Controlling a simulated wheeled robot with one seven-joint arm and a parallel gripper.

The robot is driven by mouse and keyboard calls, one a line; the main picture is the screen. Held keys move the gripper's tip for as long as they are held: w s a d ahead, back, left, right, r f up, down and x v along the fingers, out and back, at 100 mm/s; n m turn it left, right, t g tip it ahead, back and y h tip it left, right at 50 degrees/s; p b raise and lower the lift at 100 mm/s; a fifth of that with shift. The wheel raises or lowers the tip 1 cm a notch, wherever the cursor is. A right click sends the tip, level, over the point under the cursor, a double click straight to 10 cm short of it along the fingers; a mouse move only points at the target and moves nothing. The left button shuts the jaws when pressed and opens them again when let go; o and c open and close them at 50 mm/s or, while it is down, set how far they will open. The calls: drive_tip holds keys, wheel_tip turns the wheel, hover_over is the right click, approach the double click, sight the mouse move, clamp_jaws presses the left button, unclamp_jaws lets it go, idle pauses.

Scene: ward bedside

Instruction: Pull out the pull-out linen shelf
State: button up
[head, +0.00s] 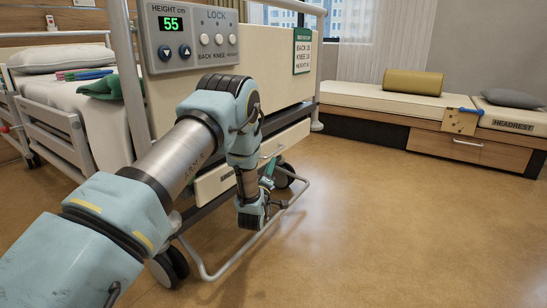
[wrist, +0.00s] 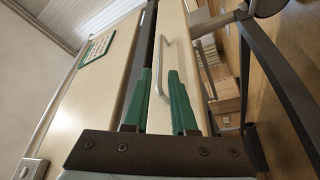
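The pull-out linen shelf (head: 292,138) is a cream panel low at the foot end of the bed, with a metal bar handle (head: 273,151). It appears pushed in under the bed end. My gripper (head: 268,172) is just below and in front of the handle. In the wrist view, my gripper (wrist: 159,76) has its two green fingers apart, with the handle (wrist: 161,62) lined up between them. The fingers do not appear closed on the bar. Whether they touch it I cannot tell. My arm hides part of the shelf front in the head view.
A control panel (head: 192,36) reading 55 and a green sign (head: 302,50) are on the bed end above. A curved metal floor bar (head: 240,252) and castors (head: 170,266) are below. A bench (head: 388,99) stands back right. Floor (head: 400,220) to the right is clear.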

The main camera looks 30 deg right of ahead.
sight(275, 152)
drive_tip(key=b+x, duration=0.2)
drive_tip(key=x, duration=0.5)
drive_tip(key=shift+f, duration=0.15)
drive_tip(key=shift+w+d+r+b, duration=0.25)
drive_tip(key=shift+w+d+b, duration=0.05)
drive_tip(key=shift+w+d, duration=0.15)
clamp_jaws()
idle(0.8)
